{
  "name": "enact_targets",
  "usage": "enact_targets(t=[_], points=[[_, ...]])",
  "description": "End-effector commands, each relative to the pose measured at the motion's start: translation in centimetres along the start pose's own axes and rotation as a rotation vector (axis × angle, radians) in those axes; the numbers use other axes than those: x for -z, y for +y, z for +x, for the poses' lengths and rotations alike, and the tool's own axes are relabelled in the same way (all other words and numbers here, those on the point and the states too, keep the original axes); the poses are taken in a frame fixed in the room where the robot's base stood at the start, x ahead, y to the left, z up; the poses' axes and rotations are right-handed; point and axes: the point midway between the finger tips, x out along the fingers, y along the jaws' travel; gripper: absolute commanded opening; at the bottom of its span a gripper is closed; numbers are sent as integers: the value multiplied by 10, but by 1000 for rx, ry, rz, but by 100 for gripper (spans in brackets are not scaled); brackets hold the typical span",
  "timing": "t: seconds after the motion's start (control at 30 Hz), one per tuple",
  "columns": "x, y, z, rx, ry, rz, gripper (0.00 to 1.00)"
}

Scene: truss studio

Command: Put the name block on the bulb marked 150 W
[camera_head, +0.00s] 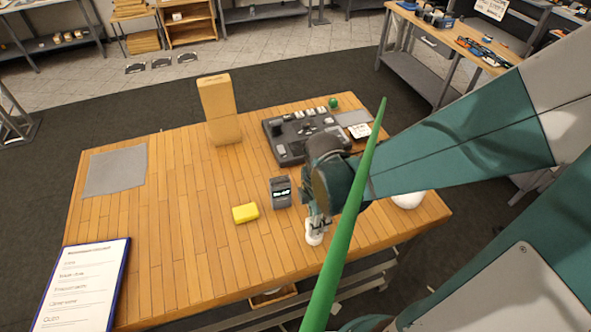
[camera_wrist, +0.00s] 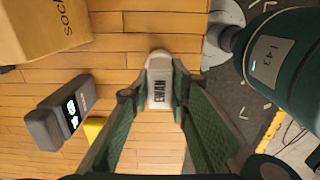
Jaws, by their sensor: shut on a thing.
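My gripper (camera_head: 316,215) points down near the front right of the wooden table. It is shut on a white name block (camera_wrist: 159,88) with the dark letters EWAN, which lies between the fingers in the wrist view. In the head view the white end of the block (camera_head: 314,238) shows below the fingers; I cannot tell whether it touches the table. A white rounded thing (camera_head: 408,200) sits at the table's right edge, partly behind my arm. I cannot read a 150 W mark on anything.
A grey device with a display (camera_head: 281,192) and a yellow block (camera_head: 245,213) lie left of my gripper. A black tray with small items (camera_head: 275,138) and a tall wooden box (camera_head: 219,108) stand farther back. A long green tapered shape (camera_head: 345,215) crosses the foreground. The table's left middle is clear.

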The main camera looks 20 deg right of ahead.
Motion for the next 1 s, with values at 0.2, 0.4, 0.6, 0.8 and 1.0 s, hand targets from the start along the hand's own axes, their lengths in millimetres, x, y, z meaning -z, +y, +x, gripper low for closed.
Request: enact_targets(t=[0.2,0.4,0.6,0.8,1.0], points=[[0,0,18,0,0,0,7],[0,0,24,0,0,0,7],[0,0,25,0,0,0,7],[0,0,27,0,0,0,7],[0,0,28,0,0,0,32]])
